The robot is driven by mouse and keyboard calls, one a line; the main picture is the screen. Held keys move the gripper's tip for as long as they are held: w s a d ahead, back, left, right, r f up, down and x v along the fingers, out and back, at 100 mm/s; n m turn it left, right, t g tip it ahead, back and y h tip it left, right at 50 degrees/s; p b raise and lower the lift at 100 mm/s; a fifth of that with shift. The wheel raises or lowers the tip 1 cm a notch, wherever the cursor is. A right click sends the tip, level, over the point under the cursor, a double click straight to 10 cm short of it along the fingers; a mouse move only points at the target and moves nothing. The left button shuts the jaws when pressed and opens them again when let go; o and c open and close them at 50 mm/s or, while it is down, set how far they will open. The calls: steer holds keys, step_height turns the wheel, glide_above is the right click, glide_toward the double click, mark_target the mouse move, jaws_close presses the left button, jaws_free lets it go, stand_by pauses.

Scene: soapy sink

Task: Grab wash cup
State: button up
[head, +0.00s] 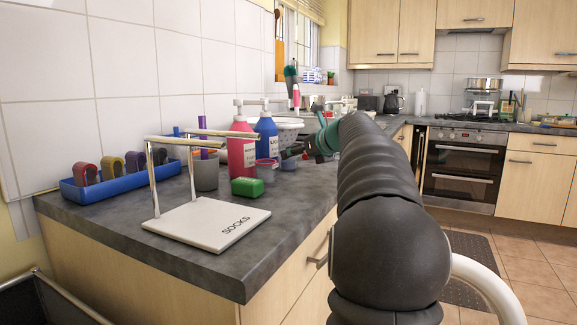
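No cup in view carries a readable "wash" label, so I cannot tell which one the task names. A grey cup (206,173) stands on the counter, with a purple stick-like thing showing at it. A small translucent cup with a reddish rim (266,171) stands in front of the pump bottles. A small blue cup-like thing (289,164) is just right of it.
A red pump bottle (242,150) and a blue one (266,138) stand behind the cups. A green block (248,187) and a white "SOCKS" stand (212,228) with metal rails are in front. A blue tray (112,188) lies along the wall. The front-right counter is clear.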

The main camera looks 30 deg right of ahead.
steer(key=shift+a+f+x, duration=0.1)
steer(key=shift+a+x, duration=0.05)
steer(key=shift+x, duration=1.35)
steer(key=shift+a+f+x, duration=0.15)
steer(key=shift+x, duration=1.35)
steer(key=shift+s, duration=0.15)
steer(key=c, duration=1)
